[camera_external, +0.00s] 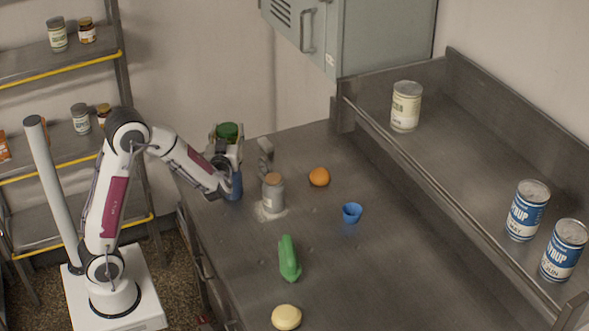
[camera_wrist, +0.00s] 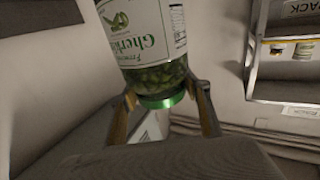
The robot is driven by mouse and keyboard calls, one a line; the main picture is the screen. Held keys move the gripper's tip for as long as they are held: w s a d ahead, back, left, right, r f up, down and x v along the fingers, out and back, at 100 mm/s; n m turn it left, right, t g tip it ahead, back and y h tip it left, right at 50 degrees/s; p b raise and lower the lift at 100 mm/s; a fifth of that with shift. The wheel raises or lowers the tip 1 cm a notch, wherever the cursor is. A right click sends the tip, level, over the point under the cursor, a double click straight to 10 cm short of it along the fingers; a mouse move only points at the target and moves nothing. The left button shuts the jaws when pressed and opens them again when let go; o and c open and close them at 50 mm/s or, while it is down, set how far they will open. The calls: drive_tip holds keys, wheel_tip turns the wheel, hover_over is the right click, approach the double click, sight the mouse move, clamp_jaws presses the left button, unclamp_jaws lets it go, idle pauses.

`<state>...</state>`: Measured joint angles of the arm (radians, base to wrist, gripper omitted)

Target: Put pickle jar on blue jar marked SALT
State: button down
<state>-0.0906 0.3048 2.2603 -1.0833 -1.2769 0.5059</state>
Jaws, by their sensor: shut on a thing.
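The pickle jar has a green lid (camera_external: 228,131) that shows at the top of my gripper (camera_external: 227,150) in the external view. The gripper hides most of its body there. In the wrist view, the glass jar (camera_wrist: 158,72) fills the upper middle, with a white and green gherkin label. My gripper's two fingers (camera_wrist: 162,92) are shut on it, one on each side, near the green lid. A blue jar (camera_external: 236,187) stands on the counter just below the gripper, partly hidden by it. Its marking cannot be read, and I cannot tell whether the pickle jar touches it.
A brown-lidded jar (camera_external: 273,194) stands close to the right, with a grey object (camera_external: 265,157) behind it. An orange (camera_external: 319,177), a blue cup (camera_external: 352,212), a green object (camera_external: 289,258) and a yellow item (camera_external: 286,317) lie on the counter. Cans (camera_external: 405,106) stand on the raised shelf.

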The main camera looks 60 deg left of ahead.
drive_tip(key=shift+f, duration=0.3)
drive_tip(key=c, duration=1)
unclamp_jaws()
drive_tip(key=shift+f, duration=0.15)
drive_tip(key=shift+c, duration=0.2)
drive_tip(key=v, duration=1.2)
